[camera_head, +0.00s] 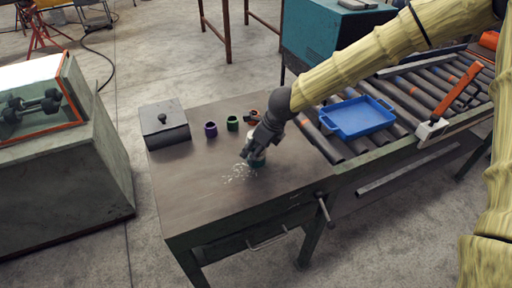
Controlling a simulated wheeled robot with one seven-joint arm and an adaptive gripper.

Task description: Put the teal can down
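The teal can (258,162) is at my gripper (251,155), over the right part of the brown workbench top (205,198). It shows a pale upper part and a teal lower part, and looks about upright. My gripper's dark fingers lie against the can and hide its left side, and they appear shut on it. The can's base is at or just above the bench top; I cannot tell whether it touches. White specks (240,172) lie on the bench just left of and below the can.
A purple can (210,130), a green can (233,123) and an orange-brown object (254,116) stand behind my gripper. A grey lidded box (165,125) is at the back left. A blue tray (357,117) lies on the roller conveyor (410,97) to the right. The bench front is clear.

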